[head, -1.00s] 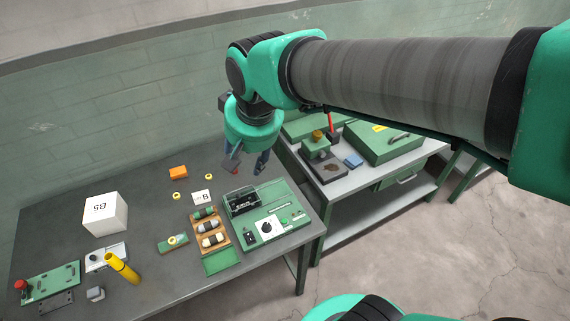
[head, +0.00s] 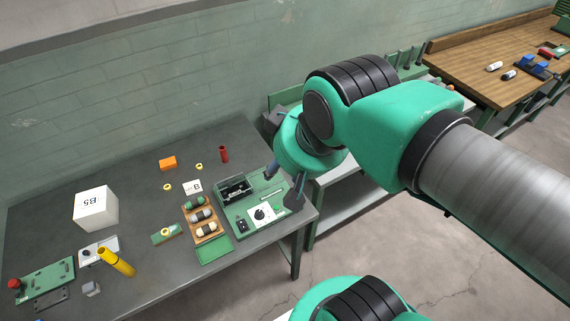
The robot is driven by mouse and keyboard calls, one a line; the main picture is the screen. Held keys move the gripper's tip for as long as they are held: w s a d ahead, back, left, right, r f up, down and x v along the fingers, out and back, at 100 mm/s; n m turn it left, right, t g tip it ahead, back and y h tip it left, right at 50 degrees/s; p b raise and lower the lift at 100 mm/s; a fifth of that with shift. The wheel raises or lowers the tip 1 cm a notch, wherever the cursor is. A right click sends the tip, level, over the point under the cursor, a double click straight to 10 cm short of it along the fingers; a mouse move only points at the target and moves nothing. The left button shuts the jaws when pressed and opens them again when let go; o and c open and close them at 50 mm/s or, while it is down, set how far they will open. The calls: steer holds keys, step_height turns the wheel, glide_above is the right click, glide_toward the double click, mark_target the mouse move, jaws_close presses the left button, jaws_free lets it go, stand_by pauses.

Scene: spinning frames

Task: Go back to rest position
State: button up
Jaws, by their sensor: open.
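My gripper (head: 282,186) shows below the teal wrist of my arm in the head view. Its dark fingers are spread apart, and I see nothing between them. It hangs over the right side of the green machine panel (head: 232,226) on the grey table. Its height above the panel is hard to tell. Part of the panel's right side is hidden behind the fingers.
A wooden tray (head: 189,211) with several bobbins lies left of the panel. A red cylinder (head: 224,154) stands behind it. A wooden-topped table (head: 470,62) is at far right.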

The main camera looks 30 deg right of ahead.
step_height(320, 180, down, 11)
steer(key=b, duration=1.1)
steer(key=shift+f, duration=0.2)
